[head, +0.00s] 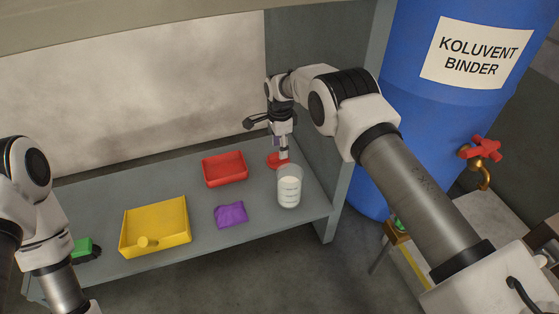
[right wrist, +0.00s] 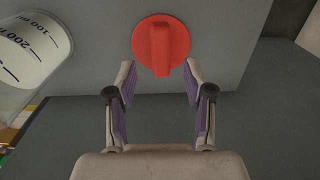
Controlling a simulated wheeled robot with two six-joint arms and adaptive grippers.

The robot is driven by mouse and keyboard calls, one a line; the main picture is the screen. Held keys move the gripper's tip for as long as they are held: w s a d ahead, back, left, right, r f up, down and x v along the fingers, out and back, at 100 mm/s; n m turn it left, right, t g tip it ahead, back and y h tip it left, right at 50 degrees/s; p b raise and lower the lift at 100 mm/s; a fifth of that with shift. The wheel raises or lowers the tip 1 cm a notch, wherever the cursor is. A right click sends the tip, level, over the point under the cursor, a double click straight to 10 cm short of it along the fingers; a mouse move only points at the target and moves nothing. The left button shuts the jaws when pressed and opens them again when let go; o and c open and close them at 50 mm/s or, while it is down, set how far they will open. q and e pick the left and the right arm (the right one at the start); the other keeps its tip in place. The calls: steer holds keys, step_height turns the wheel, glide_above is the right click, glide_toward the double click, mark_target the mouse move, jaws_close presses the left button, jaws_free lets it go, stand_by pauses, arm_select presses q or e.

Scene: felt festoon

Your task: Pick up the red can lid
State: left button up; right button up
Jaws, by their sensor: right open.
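The red can lid (head: 274,160) lies on the grey shelf near its right end, behind the glass beaker. In the right wrist view the lid (right wrist: 177,45) is a round red disc with a raised bar across it. My right gripper (head: 283,156) is over the lid, pointing down, and hides part of it in the head view. In the right wrist view my right gripper (right wrist: 160,78) is open and empty, with the lid just beyond its fingertips. My left arm shows at the left edge of the head view, but its gripper is out of frame.
A glass beaker (head: 289,188) of white contents stands close in front of the lid. A red tray (head: 225,169), a yellow tray (head: 128,244) and a purple cloth-like item (head: 231,215) lie leftward. A grey side panel (head: 310,135) rises right of the lid.

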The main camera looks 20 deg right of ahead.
mark_target(278, 158)
step_height(278, 158, down, 4)
steer(key=shift+w+a+f+b, duration=0.1)
steer(key=shift+a+f+b, duration=0.05)
steer(key=shift+b, duration=0.85)
arm_select(q)
step_height(278, 158, down, 3)
steer(key=shift+r, duration=0.1)
arm_select(e)
jaws_close()
steer(key=shift+r, duration=0.25)
